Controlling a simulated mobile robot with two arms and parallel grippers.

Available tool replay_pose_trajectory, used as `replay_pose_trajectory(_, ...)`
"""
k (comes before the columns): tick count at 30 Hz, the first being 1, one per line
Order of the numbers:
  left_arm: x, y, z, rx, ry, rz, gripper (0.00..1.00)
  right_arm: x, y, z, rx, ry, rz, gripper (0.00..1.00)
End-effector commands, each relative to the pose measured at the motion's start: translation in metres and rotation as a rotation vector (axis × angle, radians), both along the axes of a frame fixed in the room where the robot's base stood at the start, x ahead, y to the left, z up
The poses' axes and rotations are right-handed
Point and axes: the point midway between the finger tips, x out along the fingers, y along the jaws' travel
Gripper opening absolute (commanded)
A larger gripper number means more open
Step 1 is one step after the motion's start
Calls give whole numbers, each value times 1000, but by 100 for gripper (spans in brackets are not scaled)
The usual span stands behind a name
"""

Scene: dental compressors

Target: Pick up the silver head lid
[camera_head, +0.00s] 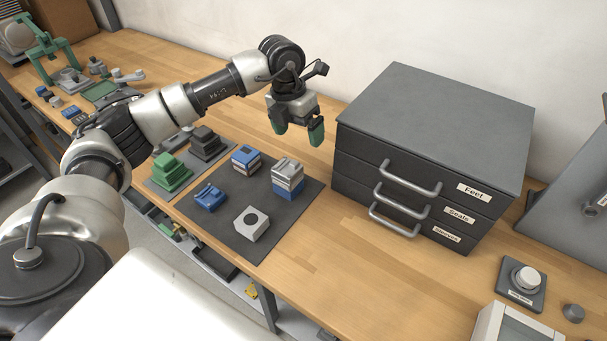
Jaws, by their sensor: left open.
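A silver ridged piece (288,169), which looks like the silver head lid, sits on top of a blue block (288,188) on the right part of the dark mat (229,238). My left gripper (298,130) is above and behind that stack, pointing down. Its green-tipped fingers are apart with nothing between them. A silver block with a round dark hole (252,224) lies at the mat's front. A blue piece (210,197) lies at the mat's left. A blue-topped block with a silver lower part (246,157) stands at the back. My right gripper is not in view.
A grey drawer cabinet (430,140) with labelled drawers stands right of the mat. Green stacked parts (171,173) and dark stacked parts (207,143) stand on a plate at the left. A button box (522,281) is at the right. Wood in front of the cabinet is clear.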

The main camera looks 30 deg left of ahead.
Motion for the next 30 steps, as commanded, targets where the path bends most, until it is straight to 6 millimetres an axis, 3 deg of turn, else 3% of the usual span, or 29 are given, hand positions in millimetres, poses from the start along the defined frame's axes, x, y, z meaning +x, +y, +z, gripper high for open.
replay_pose_trajectory(3, -4, 28, 2, 133, 36, 26, 92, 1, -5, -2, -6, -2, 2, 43)
replay_pose_trajectory(6, -6, 37, -2, 176, 53, 36, 92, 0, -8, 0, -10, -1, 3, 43)
replay_pose_trajectory(15, -7, 36, -45, 176, 55, 35, 92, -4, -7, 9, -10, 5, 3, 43)
replay_pose_trajectory(22, -9, 33, -62, 175, 56, 34, 92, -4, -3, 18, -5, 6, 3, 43)
replay_pose_trajectory(30, -11, 28, -100, 175, 53, 35, 92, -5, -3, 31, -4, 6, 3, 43)
